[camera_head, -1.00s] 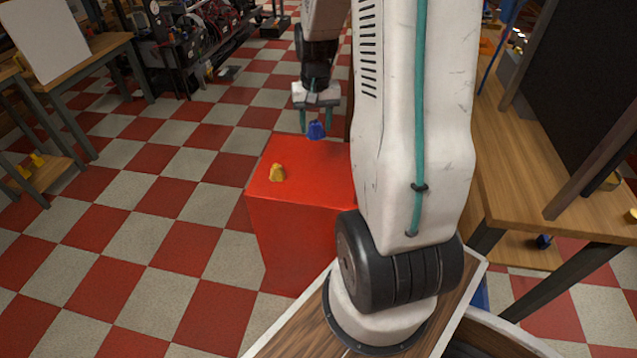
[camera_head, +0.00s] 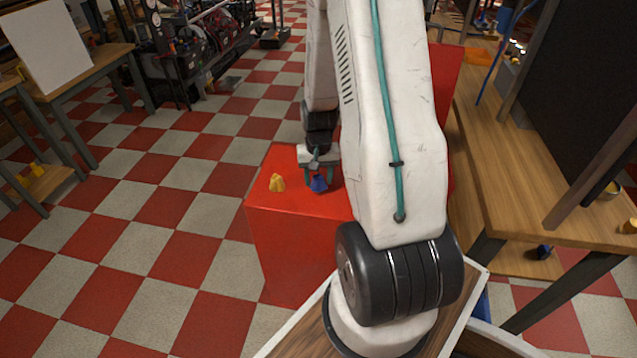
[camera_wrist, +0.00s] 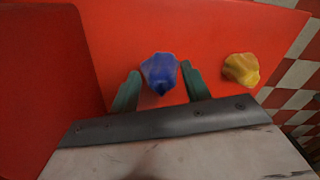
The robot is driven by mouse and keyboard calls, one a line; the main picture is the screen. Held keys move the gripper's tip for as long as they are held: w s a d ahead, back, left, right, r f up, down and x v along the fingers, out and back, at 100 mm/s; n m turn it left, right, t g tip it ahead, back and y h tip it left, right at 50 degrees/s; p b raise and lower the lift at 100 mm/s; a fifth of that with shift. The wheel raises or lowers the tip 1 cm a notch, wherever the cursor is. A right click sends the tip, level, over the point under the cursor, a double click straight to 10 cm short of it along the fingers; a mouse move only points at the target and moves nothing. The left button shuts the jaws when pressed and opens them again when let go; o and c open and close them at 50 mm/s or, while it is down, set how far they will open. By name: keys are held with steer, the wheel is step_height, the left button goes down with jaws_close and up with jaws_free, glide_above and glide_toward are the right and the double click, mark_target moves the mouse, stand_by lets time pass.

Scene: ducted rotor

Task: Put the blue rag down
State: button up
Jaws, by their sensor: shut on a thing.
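The blue rag (camera_head: 319,184) is a small crumpled piece between the fingers of my gripper (camera_head: 318,186), at the top of the red box (camera_head: 283,228). In the wrist view the blue rag (camera_wrist: 159,73) sits between the two green fingers of my gripper (camera_wrist: 160,88), over the red surface (camera_wrist: 210,40). My gripper is shut on it. I cannot tell for sure whether the rag touches the red top.
A yellow rag (camera_head: 277,183) lies on the red top left of the blue one; it also shows in the wrist view (camera_wrist: 241,69). A wooden table (camera_head: 530,190) stands at the right. Checkered floor (camera_head: 150,240) is clear at the left.

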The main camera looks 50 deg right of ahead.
steer(key=shift+f, duration=1.2)
steer(key=shift+f, duration=0.1)
steer(key=o, duration=1.1)
steer(key=shift+c, duration=0.2)
